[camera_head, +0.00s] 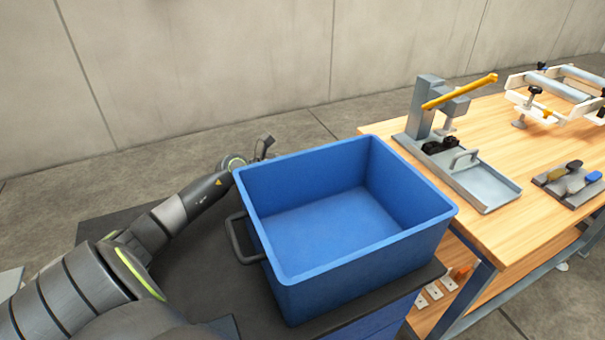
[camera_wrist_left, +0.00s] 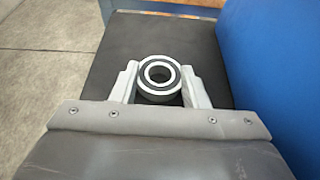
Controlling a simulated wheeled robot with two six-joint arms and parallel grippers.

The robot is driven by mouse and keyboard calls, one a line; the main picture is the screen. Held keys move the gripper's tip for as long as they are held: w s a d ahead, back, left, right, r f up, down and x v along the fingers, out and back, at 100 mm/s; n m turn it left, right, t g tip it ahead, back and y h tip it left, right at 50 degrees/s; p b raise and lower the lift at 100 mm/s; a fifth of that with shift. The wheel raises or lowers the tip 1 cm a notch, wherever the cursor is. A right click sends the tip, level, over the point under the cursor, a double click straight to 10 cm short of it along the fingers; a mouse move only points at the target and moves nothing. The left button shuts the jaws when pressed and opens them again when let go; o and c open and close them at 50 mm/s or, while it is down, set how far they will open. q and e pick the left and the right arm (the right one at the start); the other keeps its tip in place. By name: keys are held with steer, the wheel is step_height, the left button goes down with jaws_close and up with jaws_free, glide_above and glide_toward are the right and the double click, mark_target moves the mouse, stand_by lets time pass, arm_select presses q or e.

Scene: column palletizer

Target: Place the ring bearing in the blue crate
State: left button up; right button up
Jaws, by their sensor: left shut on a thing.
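The blue crate (camera_head: 345,215) stands in the middle of the head view on a dark surface, and its inside looks empty. Its wall also shows at the right of the left wrist view (camera_wrist_left: 275,70). The ring bearing (camera_wrist_left: 159,89), a grey ring with a dark band and an open centre, is held between the fingers of my left gripper (camera_wrist_left: 159,76). In the head view my left gripper (camera_head: 264,147) is partly visible beyond the crate's far left corner, outside the crate. The bearing cannot be made out there. My right gripper is not in view.
A dark handle (camera_head: 240,238) sticks out from the crate's left side. A wooden workbench (camera_head: 480,130) stands at the right, bearing a grey press with a yellow lever (camera_head: 460,92), a grey tray (camera_head: 485,188) and a roller frame (camera_head: 560,90). The dark surface (camera_wrist_left: 150,30) beside the crate is bare.

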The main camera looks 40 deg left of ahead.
arm_select(q)
steer(key=o, duration=1.1)
steer(key=shift+c, duration=0.2)
steer(key=shift+r, duration=0.1)
